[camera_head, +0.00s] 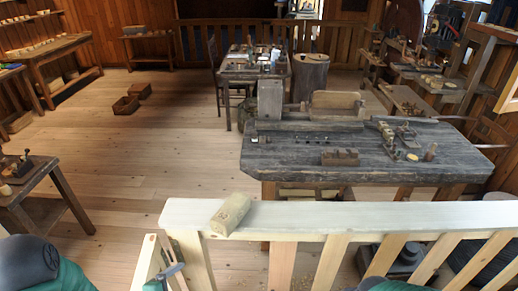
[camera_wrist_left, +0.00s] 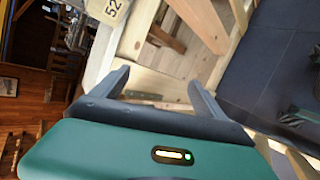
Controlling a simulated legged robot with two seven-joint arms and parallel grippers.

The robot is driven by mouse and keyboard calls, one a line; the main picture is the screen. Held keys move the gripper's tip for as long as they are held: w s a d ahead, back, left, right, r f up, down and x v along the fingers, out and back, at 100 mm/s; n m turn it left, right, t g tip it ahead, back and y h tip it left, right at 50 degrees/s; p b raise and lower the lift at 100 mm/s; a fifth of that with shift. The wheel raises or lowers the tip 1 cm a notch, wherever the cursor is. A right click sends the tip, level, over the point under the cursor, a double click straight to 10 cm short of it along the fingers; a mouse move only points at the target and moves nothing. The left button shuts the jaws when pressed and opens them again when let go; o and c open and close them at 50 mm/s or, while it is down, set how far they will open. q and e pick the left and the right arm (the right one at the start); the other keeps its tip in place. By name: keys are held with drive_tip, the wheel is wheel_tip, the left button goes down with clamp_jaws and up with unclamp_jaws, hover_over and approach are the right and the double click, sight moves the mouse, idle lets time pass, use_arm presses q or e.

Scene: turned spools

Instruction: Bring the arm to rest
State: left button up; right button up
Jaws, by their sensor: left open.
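My left gripper (camera_wrist_left: 158,88) is open and empty in the left wrist view, its two dark fingers apart. In the head view part of it (camera_head: 172,271) shows low beside the near end of the pale wooden rail (camera_head: 330,215). A pale turned wooden piece (camera_head: 230,214) lies on its side on top of the rail, near its left end. Its end, marked 52, shows at the top of the wrist view (camera_wrist_left: 107,10), apart from the fingers. My right gripper is out of view.
The pale slatted rail crosses close in front of me. Its slats (camera_wrist_left: 200,22) stand just beyond the left fingers. A dark workbench (camera_head: 390,165) with tools is behind it. A small table (camera_head: 35,185) stands at the left. The floor (camera_head: 130,150) between is clear.

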use_arm(q)
drive_tip(key=s+d+r+m+g+y, duration=0.3)
drive_tip(key=s+r+m+g, duration=0.4)
drive_tip(key=s+m, duration=0.4)
drive_tip(key=r+m+y, duration=0.1)
drive_tip(key=m, duration=0.5)
drive_tip(key=shift+s+d+r, duration=0.2)
drive_tip(key=shift+d+r, duration=0.15)
drive_tip(key=shift+d, duration=0.05)
